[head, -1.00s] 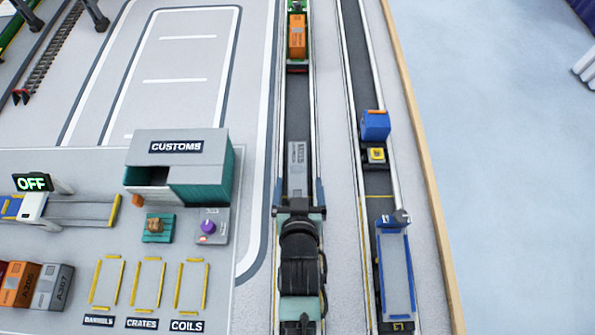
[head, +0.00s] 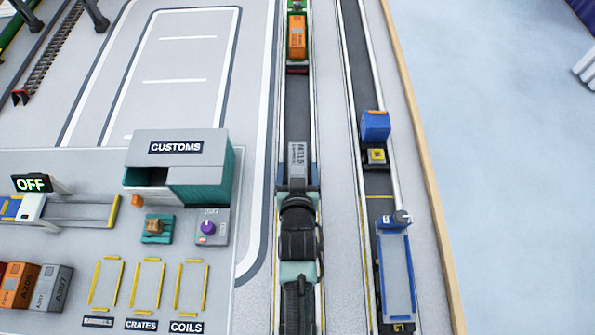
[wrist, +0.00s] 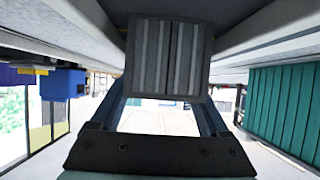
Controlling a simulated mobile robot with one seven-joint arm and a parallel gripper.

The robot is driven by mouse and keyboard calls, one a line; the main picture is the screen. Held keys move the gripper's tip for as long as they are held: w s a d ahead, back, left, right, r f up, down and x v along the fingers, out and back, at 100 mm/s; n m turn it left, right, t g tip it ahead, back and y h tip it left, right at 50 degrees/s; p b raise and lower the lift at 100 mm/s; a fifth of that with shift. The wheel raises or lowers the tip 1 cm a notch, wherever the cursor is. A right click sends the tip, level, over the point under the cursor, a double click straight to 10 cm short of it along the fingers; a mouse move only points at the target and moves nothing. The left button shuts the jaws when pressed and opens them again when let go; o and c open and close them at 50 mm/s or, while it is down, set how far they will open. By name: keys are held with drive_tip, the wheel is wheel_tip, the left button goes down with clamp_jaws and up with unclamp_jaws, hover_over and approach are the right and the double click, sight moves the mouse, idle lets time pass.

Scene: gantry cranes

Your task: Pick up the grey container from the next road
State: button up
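The grey container (head: 299,155), with pale lettering on its top, lies lengthwise in the road lane left of the blue truck. My gripper (head: 298,180) is over its near end, with a finger on each side. The fingers look spread wider than the container, with narrow gaps beside it. In the wrist view, the container's ribbed grey end (wrist: 168,55) is close to the camera. The blue-grey fingers (wrist: 165,98) reach in behind that end, so their tips are partly hidden. My arm covers the lane nearer to me.
An orange container (head: 297,36) on a green carrier stands farther up the same lane. The teal customs building (head: 205,175) stands to the left. The lane between the two containers is clear.

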clamp_jaws()
drive_tip(key=shift+r, duration=0.1)
